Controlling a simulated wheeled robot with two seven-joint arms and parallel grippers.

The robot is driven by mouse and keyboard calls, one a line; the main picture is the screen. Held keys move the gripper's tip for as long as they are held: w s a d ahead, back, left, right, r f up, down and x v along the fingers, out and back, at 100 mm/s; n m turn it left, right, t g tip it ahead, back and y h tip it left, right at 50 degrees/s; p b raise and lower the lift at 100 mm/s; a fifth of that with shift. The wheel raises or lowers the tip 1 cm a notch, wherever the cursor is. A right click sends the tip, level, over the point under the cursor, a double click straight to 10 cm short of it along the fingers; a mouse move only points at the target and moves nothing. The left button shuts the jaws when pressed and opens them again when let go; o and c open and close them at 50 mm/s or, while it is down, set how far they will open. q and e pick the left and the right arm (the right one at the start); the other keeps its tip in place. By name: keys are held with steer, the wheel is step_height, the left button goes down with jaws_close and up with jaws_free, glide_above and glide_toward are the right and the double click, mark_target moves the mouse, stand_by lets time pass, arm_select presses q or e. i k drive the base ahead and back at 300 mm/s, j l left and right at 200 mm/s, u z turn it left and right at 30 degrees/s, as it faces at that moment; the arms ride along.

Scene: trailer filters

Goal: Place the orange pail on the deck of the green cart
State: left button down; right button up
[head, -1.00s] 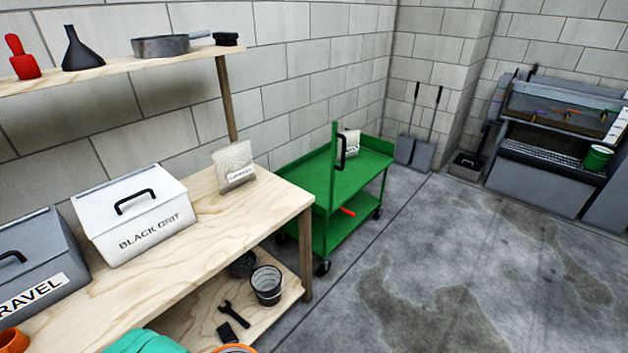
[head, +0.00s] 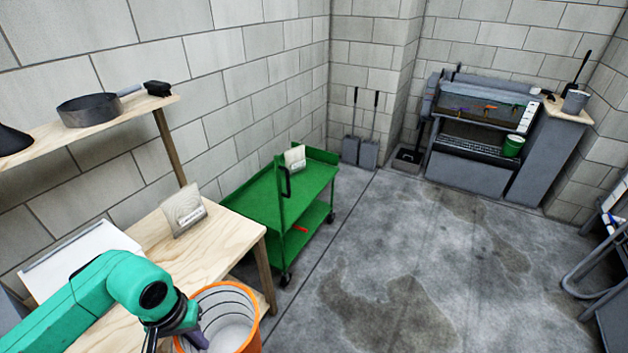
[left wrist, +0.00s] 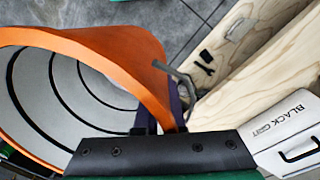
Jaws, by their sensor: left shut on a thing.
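The orange pail (head: 246,336) is at the bottom of the head view, upright enough to show its pale ringed inside. It fills the left of the left wrist view (left wrist: 130,52). My left gripper (head: 193,339) is shut on its rim and holds it beside the wooden bench; the fingers are partly hidden. The green cart (head: 287,205) stands on the floor past the bench end. Its top deck (head: 245,202) carries a small pale block with a label (head: 294,158) at the far end. My right gripper is out of view.
The wooden bench (head: 230,232) lies between my left arm and the wall, with a labelled block (head: 184,208) and a white bin (head: 75,262) on it. Open concrete floor (head: 400,240) lies right of the cart. A grey wash station (head: 470,175) holds a green pail (head: 513,146).

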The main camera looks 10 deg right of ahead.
mark_target(276, 194)
steer(key=i+l+z, duration=0.2)
steer(key=i+z, duration=0.55)
steer(key=i+l+z, duration=0.1)
steer(key=i, duration=1.4)
steer(key=i+j+u, duration=0.1)
steer(key=i+u, duration=0.2)
steer(key=u, duration=0.15)
steer(key=i+u, duration=0.35)
steer(key=u, duration=0.15)
steer(key=i+l+u, duration=0.15)
steer(key=i+u, duration=0.15)
steer(key=u, duration=0.15)
